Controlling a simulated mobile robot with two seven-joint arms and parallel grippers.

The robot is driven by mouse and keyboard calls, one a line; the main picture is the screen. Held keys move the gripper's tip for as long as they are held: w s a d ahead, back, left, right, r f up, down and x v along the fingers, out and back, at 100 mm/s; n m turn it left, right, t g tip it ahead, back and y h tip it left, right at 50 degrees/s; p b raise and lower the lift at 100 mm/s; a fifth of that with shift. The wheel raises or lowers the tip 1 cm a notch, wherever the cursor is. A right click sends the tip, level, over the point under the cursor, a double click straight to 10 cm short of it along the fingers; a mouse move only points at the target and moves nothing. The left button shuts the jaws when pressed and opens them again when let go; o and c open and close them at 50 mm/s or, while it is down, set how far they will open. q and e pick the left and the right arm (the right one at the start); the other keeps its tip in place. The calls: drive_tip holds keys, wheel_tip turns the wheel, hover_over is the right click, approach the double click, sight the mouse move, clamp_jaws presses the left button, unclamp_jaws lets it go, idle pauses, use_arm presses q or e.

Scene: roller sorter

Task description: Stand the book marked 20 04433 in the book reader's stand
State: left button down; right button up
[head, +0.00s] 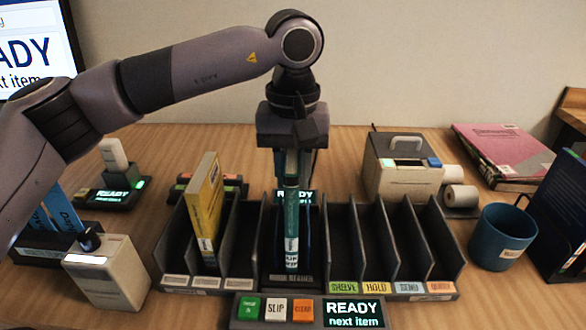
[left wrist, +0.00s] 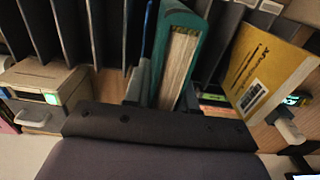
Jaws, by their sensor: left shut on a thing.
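My left gripper (head: 291,150) points down over the middle of the sorter and is shut on a teal book (head: 291,220). The book is upright, its spine toward me, with a white label low on the spine that is too small to read surely. Its lower end is in the book reader's stand (head: 291,278), the middle slot; I cannot tell whether it touches the bottom. In the left wrist view the teal book (left wrist: 180,50) shows its cover edge and pages between the fingers (left wrist: 160,92). My right gripper is not in view.
A yellow book (head: 206,205) leans in a slot left of the stand. Slots to the right (head: 400,240) look empty. A button panel (head: 308,311) reading READY lies in front. A printer (head: 402,170), a blue mug (head: 502,237) and a pink book (head: 503,150) are at right.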

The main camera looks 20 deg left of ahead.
use_arm(q)
drive_tip(key=shift+f+b, duration=0.4)
drive_tip(key=shift+f, duration=0.1)
drive_tip(key=c, duration=0.8)
unclamp_jaws()
drive_tip(key=shift+c, duration=0.2)
drive_tip(key=shift+r+p, duration=0.45)
drive_tip(key=shift+r, duration=3.1)
